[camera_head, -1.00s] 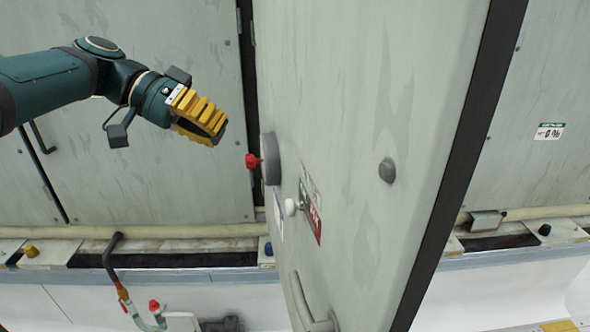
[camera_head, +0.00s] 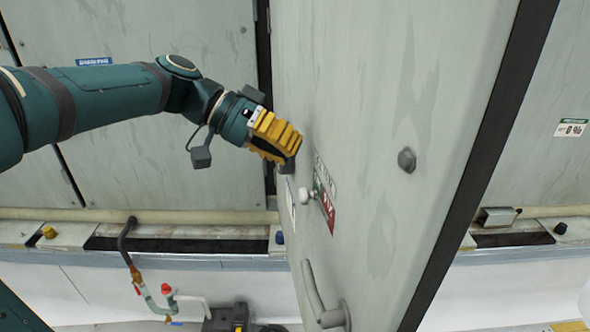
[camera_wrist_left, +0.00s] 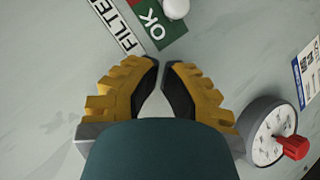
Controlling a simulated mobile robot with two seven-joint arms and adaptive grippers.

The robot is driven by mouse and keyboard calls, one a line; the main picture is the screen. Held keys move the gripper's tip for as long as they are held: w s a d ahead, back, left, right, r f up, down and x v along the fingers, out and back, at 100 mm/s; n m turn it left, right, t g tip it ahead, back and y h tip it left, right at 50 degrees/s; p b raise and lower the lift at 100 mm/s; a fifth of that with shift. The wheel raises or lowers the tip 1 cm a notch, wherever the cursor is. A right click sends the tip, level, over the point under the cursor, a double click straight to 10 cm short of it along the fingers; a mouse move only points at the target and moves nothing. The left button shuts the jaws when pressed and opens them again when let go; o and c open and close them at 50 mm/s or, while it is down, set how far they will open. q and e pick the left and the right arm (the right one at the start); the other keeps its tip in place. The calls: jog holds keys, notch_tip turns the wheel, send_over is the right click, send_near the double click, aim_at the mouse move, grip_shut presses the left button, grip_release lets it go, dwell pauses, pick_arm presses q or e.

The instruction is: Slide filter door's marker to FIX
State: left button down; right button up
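The filter door (camera_head: 385,90) stands swung out on the right of the head view. Its marker is a white round knob (camera_head: 306,197), beside a sign with a green part and a red part (camera_head: 328,215). In the left wrist view the knob (camera_wrist_left: 176,8) is cut by the top edge, next to the green OK field (camera_wrist_left: 160,22) and the FILTER label (camera_wrist_left: 120,25). My left gripper (camera_head: 292,160) has yellow fingers, is empty and is above the knob in the head view. Its fingertips (camera_wrist_left: 161,64) nearly meet. I cannot tell whether it touches the door. My right gripper is out of view.
A round dial (camera_wrist_left: 268,130) with a red pointer knob (camera_wrist_left: 293,147) is right of my fingers in the wrist view. A bent door handle (camera_head: 318,295) is below the sign, and a grey bolt (camera_head: 406,160) is to the right. A pipe with red fittings (camera_head: 140,280) is lower left.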

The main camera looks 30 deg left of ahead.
aim_at(327, 205)
pick_arm(q)
jog(key=d+f, duration=0.1)
jog(key=s+d+f, duration=0.1)
jog(key=shift+s+d+f, duration=0.2)
jog(key=shift+s+f, duration=0.05)
jog(key=shift+f, duration=0.15)
jog(key=s+d+b, duration=0.2)
jog(key=s+d, duration=0.1)
jog(key=shift+s+d+f+b, duration=0.1)
jog(key=shift+s+f+b, duration=0.05)
jog(key=shift+s+b, duration=0.15)
jog(key=shift+s+d, duration=0.3)
jog(key=shift+d, duration=0.05)
jog(key=shift+w+r, duration=0.1)
jog(key=shift+r, duration=0.2)
